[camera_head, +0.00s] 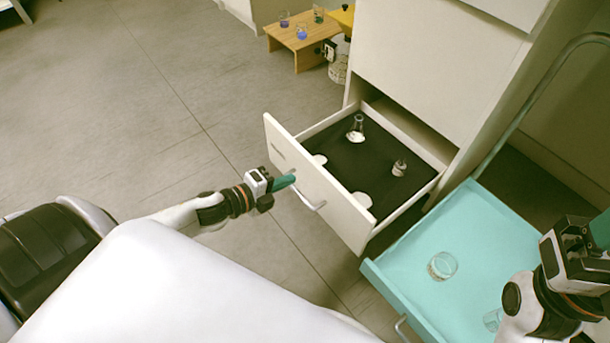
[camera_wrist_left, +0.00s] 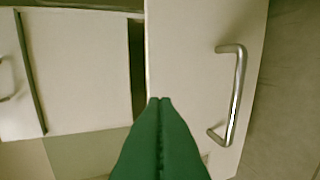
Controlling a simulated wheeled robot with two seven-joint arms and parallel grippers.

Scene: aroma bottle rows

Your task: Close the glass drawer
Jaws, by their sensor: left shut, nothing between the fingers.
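The glass drawer (camera_head: 318,197) is pulled out of the white cabinet, with a dark mat inside holding a glass flask (camera_head: 356,128), a small glass (camera_head: 399,168) and white round pieces. Its front panel carries a metal bar handle (camera_head: 308,196), which also shows in the left wrist view (camera_wrist_left: 236,95). My left gripper (camera_head: 291,178) is shut and empty, its green fingertips at the drawer front near the handle. In the left wrist view the fingertips (camera_wrist_left: 160,101) lie over the panel's edge, left of the handle; I cannot tell whether they touch. My right gripper (camera_head: 598,235) is at the right edge, fingertips cut off.
A turquoise cart tray (camera_head: 455,222) with glassware stands right of the drawer, close to it. A low wooden stand (camera_head: 307,44) with small colored glasses is at the back. The floor left of the drawer is clear.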

